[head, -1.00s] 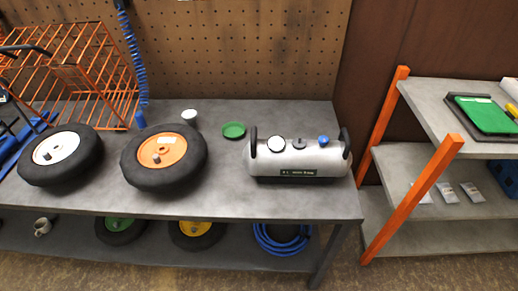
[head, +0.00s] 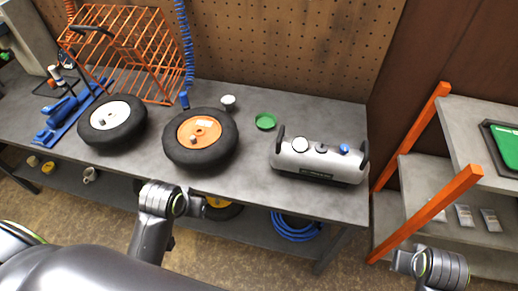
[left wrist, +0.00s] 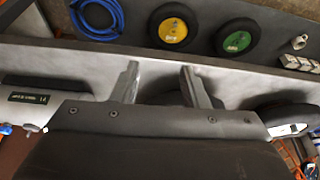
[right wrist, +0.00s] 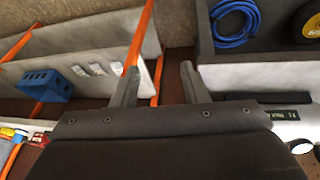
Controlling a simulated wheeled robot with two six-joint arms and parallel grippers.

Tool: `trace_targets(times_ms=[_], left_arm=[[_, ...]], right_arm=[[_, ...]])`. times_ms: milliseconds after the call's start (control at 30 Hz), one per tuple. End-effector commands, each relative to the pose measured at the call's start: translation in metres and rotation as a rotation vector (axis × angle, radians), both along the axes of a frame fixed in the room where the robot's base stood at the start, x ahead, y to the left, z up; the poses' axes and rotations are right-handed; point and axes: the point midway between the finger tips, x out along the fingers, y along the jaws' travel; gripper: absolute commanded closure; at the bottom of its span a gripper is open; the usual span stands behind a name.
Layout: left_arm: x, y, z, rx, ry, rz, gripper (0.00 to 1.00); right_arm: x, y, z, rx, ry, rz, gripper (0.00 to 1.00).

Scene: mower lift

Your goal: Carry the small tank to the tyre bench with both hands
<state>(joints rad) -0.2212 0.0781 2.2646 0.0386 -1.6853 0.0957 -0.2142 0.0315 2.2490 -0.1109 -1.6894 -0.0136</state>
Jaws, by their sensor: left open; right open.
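The small tank (head: 318,166) is a silver cylinder lying on the grey workbench (head: 300,205), near its right end. It has a black handle at each end, a gauge, a dark fitting and a blue knob on top, and a dark label. Its label also shows at the left of the left wrist view (left wrist: 28,98) and at the right of the right wrist view (right wrist: 291,113). My left gripper (left wrist: 160,84) is open and empty, apart from the tank. My right gripper (right wrist: 158,84) is open and empty, also apart from it. No separate tyre bench can be made out.
Two wheels, white-hubbed (head: 111,118) and orange-hubbed (head: 199,134), lie left of the tank. A green lid (head: 265,121) and a white cup (head: 228,101) are behind. An orange rack (head: 125,45) stands back left. An orange-posted shelf (head: 440,190) stands right. A blue hose (head: 293,228) lies below.

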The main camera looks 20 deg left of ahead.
Motion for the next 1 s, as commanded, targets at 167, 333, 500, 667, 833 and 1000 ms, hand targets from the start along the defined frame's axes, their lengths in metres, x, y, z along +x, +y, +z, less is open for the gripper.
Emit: trace_targets(times_ms=[167,333,500,667,833,1000], left_arm=[[0.071,-0.028,0.022,-0.067,-0.026,-0.002,0.6],[0.139,-0.061,0.057,-0.13,-0.038,-0.014,0.6],[0.194,-0.097,0.104,-0.175,-0.044,-0.035,0.6],[0.226,-0.124,0.144,-0.197,-0.044,-0.055,0.6],[0.24,-0.138,0.166,-0.206,-0.042,-0.064,0.6],[0.243,-0.141,0.171,-0.208,-0.042,-0.066,0.6]], right_arm=[[0.072,0.026,0.022,0.006,-0.018,0.015,0.59],[0.14,0.06,0.057,0.001,-0.023,0.044,0.59],[0.196,0.099,0.105,-0.016,-0.029,0.083,0.59],[0.227,0.128,0.145,-0.038,-0.033,0.114,0.59],[0.24,0.144,0.169,-0.055,-0.036,0.129,0.59],[0.242,0.147,0.174,-0.058,-0.035,0.132,0.59]])
